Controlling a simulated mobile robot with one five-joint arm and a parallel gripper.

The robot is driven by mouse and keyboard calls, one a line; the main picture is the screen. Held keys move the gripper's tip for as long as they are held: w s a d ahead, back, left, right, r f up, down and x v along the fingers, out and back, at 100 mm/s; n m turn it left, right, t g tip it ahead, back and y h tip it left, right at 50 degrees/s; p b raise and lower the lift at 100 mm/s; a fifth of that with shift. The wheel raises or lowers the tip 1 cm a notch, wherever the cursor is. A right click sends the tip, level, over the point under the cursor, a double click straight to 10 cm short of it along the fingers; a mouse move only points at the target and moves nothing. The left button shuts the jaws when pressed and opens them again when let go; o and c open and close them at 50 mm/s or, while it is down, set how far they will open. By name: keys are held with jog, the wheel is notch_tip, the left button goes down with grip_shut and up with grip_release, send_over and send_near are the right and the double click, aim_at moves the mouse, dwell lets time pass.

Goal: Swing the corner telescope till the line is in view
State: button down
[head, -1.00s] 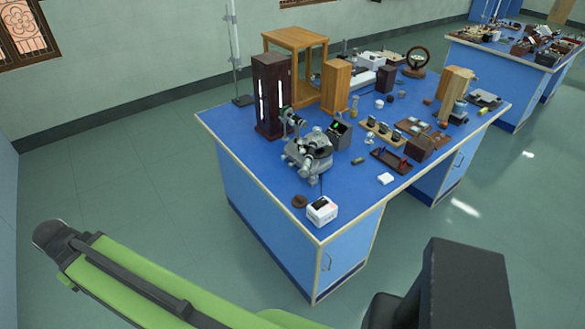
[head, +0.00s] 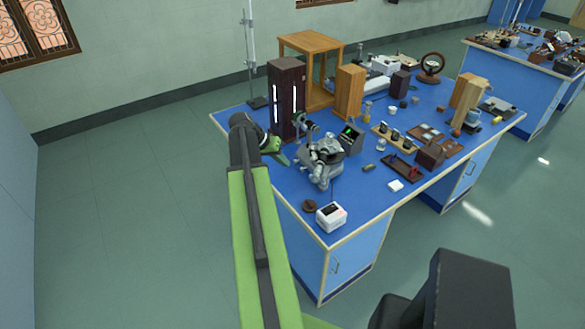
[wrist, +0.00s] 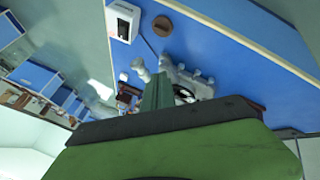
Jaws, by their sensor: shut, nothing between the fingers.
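The grey spectrometer (head: 324,160) stands near the left edge of the near blue bench. One of its tubes (head: 307,129) points towards the tall dark lamp housing (head: 287,98). I cannot tell for sure which tube is the telescope. My gripper (head: 283,159) is shut and empty, just left of the spectrometer, and seems apart from it. In the wrist view my gripper (wrist: 158,92) covers part of the spectrometer (wrist: 188,80), whose pale tubes show around it. A small dark box with a green mark on its screen (head: 350,137) stands right behind the spectrometer.
A white box (head: 331,216) and a brown disc (head: 309,205) sit at the bench's near corner. Wooden boxes (head: 350,92), a wooden frame (head: 311,43) and small trays (head: 391,166) fill the back and right. A stand pole (head: 250,45) rises behind. Floor at left is clear.

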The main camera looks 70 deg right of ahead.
jog(key=s+d+f+b, duration=0.3)
jog(key=s+f+b, duration=0.3)
jog(key=s+f, duration=0.1)
jog(key=shift+d+f, duration=0.2)
jog(key=shift+d, duration=0.15)
jog(key=shift+s+f, duration=0.1)
jog(key=shift+s, duration=0.6)
jog(key=shift+w, duration=0.1)
jog(key=w+f+p+v, duration=0.1)
jog(key=w+p+v, duration=0.1)
jog(key=p+v, duration=0.6)
jog(key=v, duration=0.4)
jog(key=shift+w+a, duration=0.2)
jog(key=shift+w, duration=0.15)
